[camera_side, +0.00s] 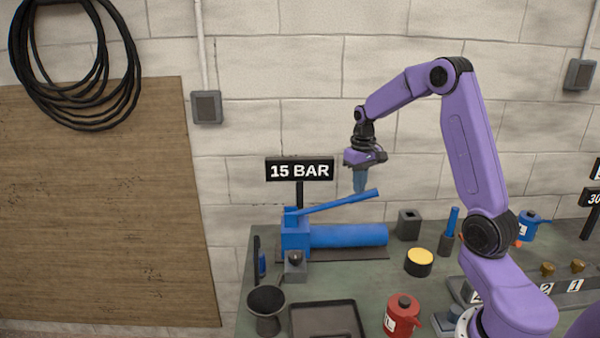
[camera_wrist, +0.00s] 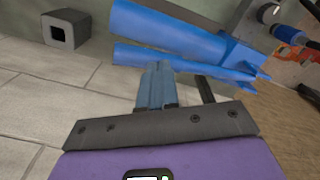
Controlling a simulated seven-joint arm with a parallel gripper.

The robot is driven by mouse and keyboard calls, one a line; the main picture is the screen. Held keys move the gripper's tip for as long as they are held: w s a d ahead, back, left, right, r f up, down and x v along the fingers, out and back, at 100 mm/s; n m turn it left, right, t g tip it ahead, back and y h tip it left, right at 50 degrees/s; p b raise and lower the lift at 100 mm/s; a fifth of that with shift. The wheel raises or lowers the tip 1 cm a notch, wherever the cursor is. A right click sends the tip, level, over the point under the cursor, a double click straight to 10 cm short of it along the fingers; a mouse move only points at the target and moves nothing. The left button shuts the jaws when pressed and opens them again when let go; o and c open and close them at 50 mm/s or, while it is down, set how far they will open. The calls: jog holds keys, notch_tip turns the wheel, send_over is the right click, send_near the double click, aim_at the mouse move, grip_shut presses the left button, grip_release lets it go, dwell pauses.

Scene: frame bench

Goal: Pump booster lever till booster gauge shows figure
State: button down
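The blue booster lever (camera_side: 335,203) slants up to the right from its blue pump block (camera_side: 295,236). A blue cylinder (camera_side: 350,236) lies below it. My gripper (camera_side: 360,189) points down at the lever's raised right end. Its fingertips meet or overlap the lever's upper edge; contact is unclear. In the wrist view the fingers (camera_wrist: 157,68) look pressed together, with nothing seen between them, in front of two long blue bars. Which bar is the lever is unclear there. A black sign (camera_side: 299,170) reads "15 BAR". No gauge reading is legible; a dark panel (camera_side: 256,262) stands edge-on at left.
A grey hollow block (camera_side: 408,223) and a yellow-topped round button (camera_side: 419,261) stand right of the pump. A black tray (camera_side: 326,318), a dark cup (camera_side: 266,308) and a red canister (camera_side: 402,315) are in front. The wall is close behind.

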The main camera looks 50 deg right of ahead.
aim_at(358, 200)
notch_tip(358, 200, down, 6)
jog(key=shift+a+r, duration=0.1)
jog(key=shift+r, duration=3.4)
jog(key=shift+f, duration=0.1)
jog(key=shift+f, duration=3.35)
jog(key=shift+r, duration=3.4)
